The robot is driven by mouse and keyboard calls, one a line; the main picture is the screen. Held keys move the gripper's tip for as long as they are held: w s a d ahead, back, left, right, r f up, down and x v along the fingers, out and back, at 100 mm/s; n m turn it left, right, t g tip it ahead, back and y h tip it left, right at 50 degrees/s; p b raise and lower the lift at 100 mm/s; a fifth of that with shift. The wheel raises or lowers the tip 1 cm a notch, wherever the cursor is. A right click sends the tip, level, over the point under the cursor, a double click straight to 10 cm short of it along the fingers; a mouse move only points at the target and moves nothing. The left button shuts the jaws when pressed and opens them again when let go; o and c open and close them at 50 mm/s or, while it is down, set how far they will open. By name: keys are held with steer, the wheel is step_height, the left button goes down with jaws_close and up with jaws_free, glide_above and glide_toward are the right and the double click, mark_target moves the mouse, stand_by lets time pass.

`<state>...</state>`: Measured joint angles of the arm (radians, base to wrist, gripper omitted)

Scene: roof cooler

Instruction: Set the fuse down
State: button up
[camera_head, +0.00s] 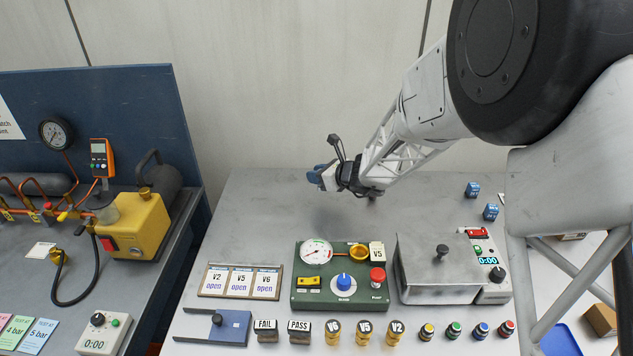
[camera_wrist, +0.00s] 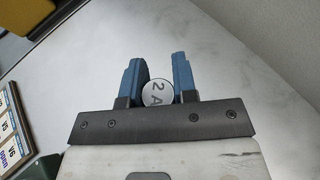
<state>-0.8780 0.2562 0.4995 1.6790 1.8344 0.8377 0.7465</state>
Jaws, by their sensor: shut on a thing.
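The fuse (camera_wrist: 158,92) shows in the wrist view as a round pale end marked "2 A". It sits between the two blue fingers of my gripper (camera_wrist: 158,80), which is shut on it. In the head view my gripper (camera_head: 318,177) is above the back part of the grey table (camera_head: 262,205), apart from the surface, with its fingers pointing left. The fuse cannot be made out in that view.
In front stand a green test panel (camera_head: 318,297) with gauge, dial and red button, a metal-lidded box (camera_head: 437,262) and a card tray (camera_head: 240,282). Stamps and several brass pieces line the front edge. Two blue blocks (camera_head: 490,212) lie back right. The table's back left is clear.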

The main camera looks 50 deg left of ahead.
steer(key=shift+w+a, duration=0.35)
steer(key=shift+a, duration=0.15)
steer(key=shift+f, duration=0.1)
steer(key=shift+f, duration=1.65)
steer(key=shift+f, duration=0.15)
steer(key=o, duration=0.9)
steer(key=shift+w+d+r, duration=0.1)
steer(key=shift+d+r, duration=0.2)
steer(key=shift+d, duration=0.05)
steer(key=v, duration=0.9)
steer(key=shift+d+r, duration=0.1)
steer(key=shift+d, duration=0.25)
steer(key=shift+v, duration=0.75)
